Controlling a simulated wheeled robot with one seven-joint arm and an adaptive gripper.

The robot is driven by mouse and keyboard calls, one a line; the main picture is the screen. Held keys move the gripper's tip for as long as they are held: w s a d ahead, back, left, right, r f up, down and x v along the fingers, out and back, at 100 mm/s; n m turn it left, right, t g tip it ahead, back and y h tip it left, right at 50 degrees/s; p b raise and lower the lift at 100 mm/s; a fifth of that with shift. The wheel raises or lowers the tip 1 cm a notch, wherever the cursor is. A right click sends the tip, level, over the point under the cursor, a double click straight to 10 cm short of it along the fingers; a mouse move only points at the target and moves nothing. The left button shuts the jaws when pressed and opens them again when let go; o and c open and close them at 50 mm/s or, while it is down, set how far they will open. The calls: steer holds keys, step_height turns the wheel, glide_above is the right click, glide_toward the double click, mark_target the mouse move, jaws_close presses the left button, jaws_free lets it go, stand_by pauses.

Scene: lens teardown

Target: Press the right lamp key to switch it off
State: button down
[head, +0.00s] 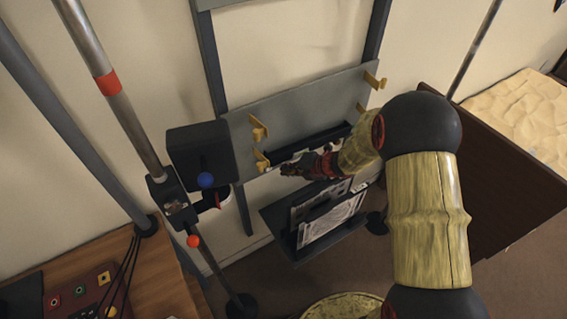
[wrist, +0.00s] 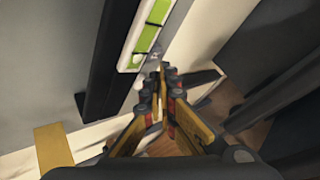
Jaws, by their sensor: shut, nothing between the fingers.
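I cannot tell for sure which thing is the right lamp key. A dark red box (head: 67,306) with several small coloured buttons lies on the wooden desk at the lower left of the head view. My gripper (head: 290,169) is far from it, in front of the lower part of the grey panel. In the wrist view my gripper (wrist: 159,72) is shut and empty. Its fingertips are close to the lower end of a white strip with green patches (wrist: 146,38); whether they touch it I cannot tell.
The grey panel (head: 300,105) carries several brass hooks. A dark shelf (head: 285,240) holding framed items is below my gripper. A black box (head: 200,150) and a metal pole (head: 110,85) stand to the left. A dark brown board (head: 490,180) is at the right.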

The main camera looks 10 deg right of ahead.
steer(key=s+d+p, duration=0.1)
steer(key=s, duration=0.4)
steer(key=shift+s+d, duration=0.4)
stand_by(0.5)
steer(key=s+a+r+n+g, duration=0.2)
steer(key=s+r+n+g, duration=0.15)
steer(key=s+n, duration=0.7)
steer(key=s+a+r+n+g, duration=0.2)
steer(key=s+r+n+g, duration=0.3)
steer(key=n, duration=1.1)
steer(key=s+d+r+n+t+h, duration=0.2)
steer(key=s+r+n, duration=0.3)
steer(key=r+n, duration=0.3)
steer(key=s+d+r+n+t+h, duration=0.2)
steer(key=s+r+n+t+h, duration=0.2)
steer(key=r+n, duration=0.5)
step_height(320, 180, up, 5)
steer(key=shift+s+t, duration=0.35)
steer(key=shift+s, duration=0.9)
